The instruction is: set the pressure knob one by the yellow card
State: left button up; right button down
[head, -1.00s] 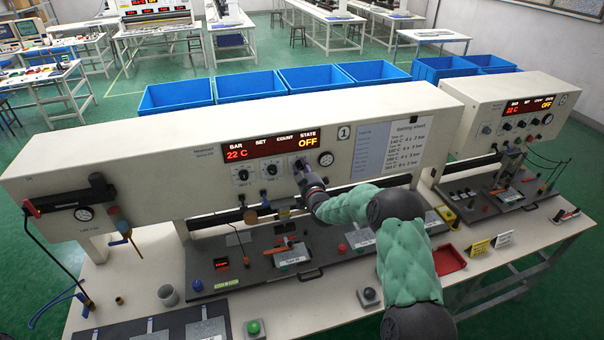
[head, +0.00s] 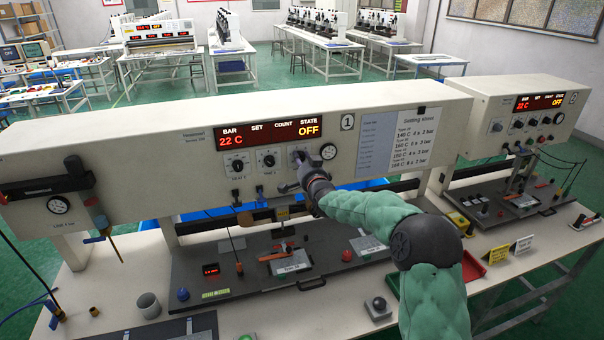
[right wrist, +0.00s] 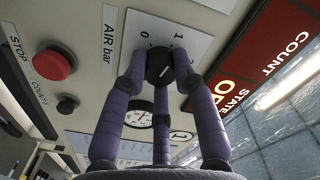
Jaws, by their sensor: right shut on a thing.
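The pressure knob (right wrist: 160,66) is black and round with a pale pointer line. It sits on a white dial plate marked 0, 1 and 2, beside the label "AIR bar" (right wrist: 108,48). My right gripper (right wrist: 158,76) has its purple fingers closed around the knob; in the head view the right gripper (head: 304,170) covers most of it. The pointer slants between the marks, but its exact setting is hard to read. The yellow card (head: 496,256) stands at the right on the bench; its print is too small to read. My left gripper is not in view.
The display (head: 270,133) of machine 1 reads 22 C and OFF. Two other knobs (head: 268,159) and a gauge (head: 329,152) flank the gripper. A red STOP button (right wrist: 54,64) is close by. A white card (head: 524,244) stands beside the yellow one.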

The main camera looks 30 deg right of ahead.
jog(key=m+b, duration=1)
jog(key=b, duration=0.4)
jog(key=shift+d+m+b, duration=0.1)
jog(key=shift+m+b, duration=0.2)
jog(key=shift+b, duration=0.1)
jog(key=shift+r+m+b, duration=0.15)
jog(key=shift+m+b, duration=0.85)
jog(key=c, duration=1)
grip_release()
jog(key=shift+d, duration=0.1)
jog(key=shift+s, duration=0.1)
jog(key=v, duration=1.2)
